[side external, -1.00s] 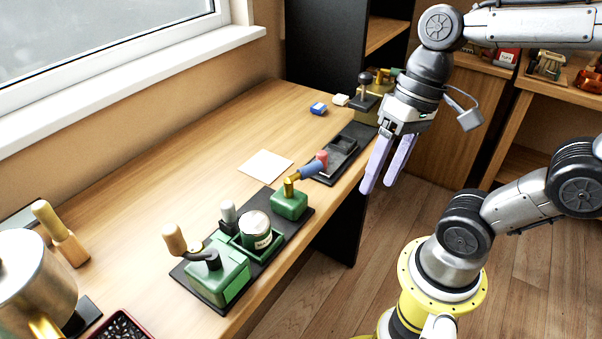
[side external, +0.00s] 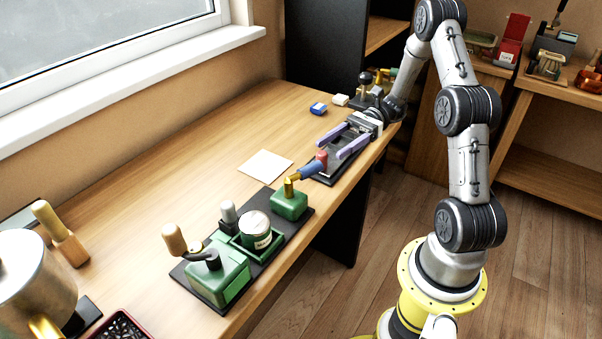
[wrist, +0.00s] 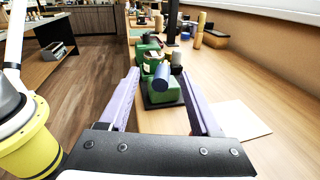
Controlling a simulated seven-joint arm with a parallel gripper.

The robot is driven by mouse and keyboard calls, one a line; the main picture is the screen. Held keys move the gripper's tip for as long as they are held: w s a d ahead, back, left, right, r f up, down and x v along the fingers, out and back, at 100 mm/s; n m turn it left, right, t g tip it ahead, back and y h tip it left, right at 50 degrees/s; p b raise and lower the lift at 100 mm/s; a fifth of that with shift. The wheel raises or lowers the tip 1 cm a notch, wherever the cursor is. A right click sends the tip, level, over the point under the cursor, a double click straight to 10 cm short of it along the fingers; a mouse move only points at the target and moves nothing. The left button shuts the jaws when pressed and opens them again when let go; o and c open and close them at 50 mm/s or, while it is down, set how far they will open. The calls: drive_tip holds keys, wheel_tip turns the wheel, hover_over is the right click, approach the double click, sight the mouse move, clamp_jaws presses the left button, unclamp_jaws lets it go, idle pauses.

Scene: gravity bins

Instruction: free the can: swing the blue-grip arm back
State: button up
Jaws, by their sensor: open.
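The can (side external: 256,228) is pale-topped and stands in a green holder left of that block. In the wrist view the blue grip (wrist: 161,82) appears between the spread lavender fingers of my gripper (wrist: 158,72). I cannot tell whether they touch it.
A green block with a wooden-knobbed crank (side external: 215,275) stands on the same black base. A dark tray (side external: 333,163) lies under my fingers. A white sheet (side external: 265,166) and a blue block (side external: 318,109) lie behind.

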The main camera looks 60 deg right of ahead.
sight(301, 174)
drive_tip(key=d+f, duration=0.1)
drive_tip(key=s+d+f+m+t, duration=0.1)
drive_tip(key=d+f+m+t, duration=0.1)
drive_tip(key=shift+s+d+f, duration=0.1)
drive_tip(key=shift+s+f, duration=0.1)
drive_tip(key=shift+s, duration=0.15)
drive_tip(key=x, duration=1.3)
drive_tip(key=shift+w+a+r, duration=0.2)
drive_tip(key=shift+a, duration=0.1)
clamp_jaws()
idle(0.5)
